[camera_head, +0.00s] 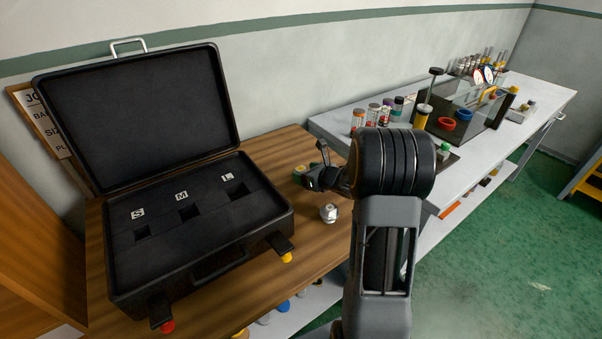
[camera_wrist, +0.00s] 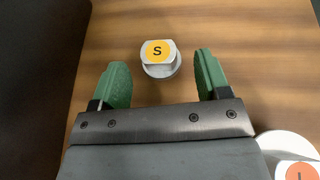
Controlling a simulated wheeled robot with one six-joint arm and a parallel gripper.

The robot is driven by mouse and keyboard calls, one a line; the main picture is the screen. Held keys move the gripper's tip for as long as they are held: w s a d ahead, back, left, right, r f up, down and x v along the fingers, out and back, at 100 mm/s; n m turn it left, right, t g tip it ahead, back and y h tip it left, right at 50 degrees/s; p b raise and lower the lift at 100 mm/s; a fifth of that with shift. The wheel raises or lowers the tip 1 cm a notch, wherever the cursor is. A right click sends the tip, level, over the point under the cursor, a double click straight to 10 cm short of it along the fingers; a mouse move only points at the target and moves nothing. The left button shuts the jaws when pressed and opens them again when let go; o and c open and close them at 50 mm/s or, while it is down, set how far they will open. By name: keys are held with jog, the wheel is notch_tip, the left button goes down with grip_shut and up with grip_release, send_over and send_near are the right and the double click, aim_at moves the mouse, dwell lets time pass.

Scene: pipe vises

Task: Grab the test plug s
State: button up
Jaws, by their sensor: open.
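The test plug S (camera_wrist: 158,58) is a pale grey plug with a yellow S label on top. It stands on the wooden table in the wrist view, between and slightly beyond my gripper's fingertips (camera_wrist: 161,72). The two green fingers are apart, with a gap on both sides of the plug. In the head view my gripper (camera_head: 312,177) hangs low over the table, right of the case.
Another plug, with an orange label (camera_wrist: 297,173), sits at the wrist view's lower right. One pale plug (camera_head: 329,214) shows in the head view. An open black case (camera_head: 125,260) with slots marked S, M and L fills the left. A grey bench (camera_head: 545,92) stands right.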

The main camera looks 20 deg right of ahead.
jog(key=shift+x, duration=1.5)
jog(key=shift+c, duration=0.5)
jog(key=shift+r, duration=0.1)
jog(key=c, duration=0.8)
